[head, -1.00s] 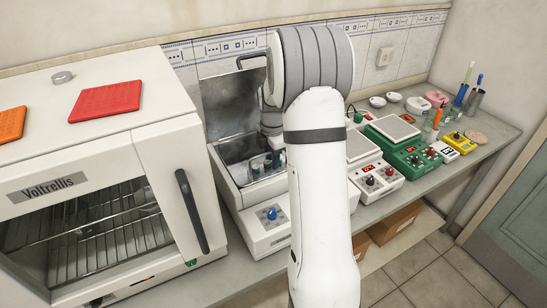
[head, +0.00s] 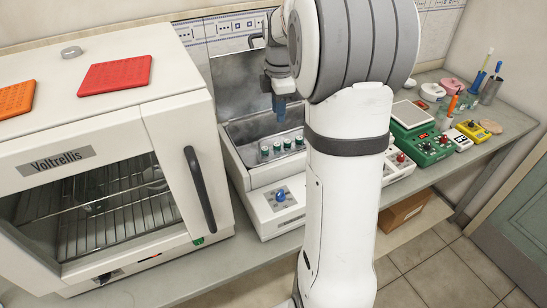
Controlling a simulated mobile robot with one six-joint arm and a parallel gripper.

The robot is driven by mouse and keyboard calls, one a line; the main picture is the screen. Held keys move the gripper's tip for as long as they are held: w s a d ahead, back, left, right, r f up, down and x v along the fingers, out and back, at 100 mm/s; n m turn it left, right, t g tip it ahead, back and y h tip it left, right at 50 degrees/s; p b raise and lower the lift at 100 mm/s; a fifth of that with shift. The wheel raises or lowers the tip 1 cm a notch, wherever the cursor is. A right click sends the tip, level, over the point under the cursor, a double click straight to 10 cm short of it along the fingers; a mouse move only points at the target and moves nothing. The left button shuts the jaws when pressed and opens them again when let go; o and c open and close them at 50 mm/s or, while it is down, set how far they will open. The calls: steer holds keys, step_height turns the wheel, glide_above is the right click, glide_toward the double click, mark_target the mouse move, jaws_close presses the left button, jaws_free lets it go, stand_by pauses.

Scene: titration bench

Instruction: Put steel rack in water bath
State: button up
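The water bath (head: 275,209) is a white box with a steel basin and a blue knob on its front. Its steel lid (head: 240,88) stands open at the back. Several green-capped vials (head: 276,148) stand upright in a row inside the basin. The steel rack is hard to tell from the steel basin; the vials seem to stand in it. My gripper (head: 279,112) points down above the vials, apart from them, with nothing visible hanging from it. Its finger gap is too small to make out. My arm hides the right part of the bath.
A white Voltrellis oven (head: 100,170) stands close on the left, with a red mat (head: 115,73) and an orange mat (head: 15,98) on top. Green (head: 425,145) and yellow (head: 470,131) devices stand to the right, with pots and a pen holder behind.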

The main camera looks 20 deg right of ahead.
steer(key=s+a+m+t, duration=0.1)
steer(key=s+a+m, duration=0.3)
steer(key=s, duration=0.4)
steer(key=s+a+m+t, duration=0.1)
steer(key=s+a+m, duration=0.4)
steer(key=s+m, duration=0.2)
steer(key=s+a+f+m, duration=0.1)
steer(key=s+a+m, duration=0.3)
steer(key=s, duration=0.5)
steer(key=shift+a+m+t, duration=0.2)
steer(key=shift+m+t, duration=0.2)
steer(key=shift+m, duration=0.3)
steer(key=shift+d+f, duration=0.1)
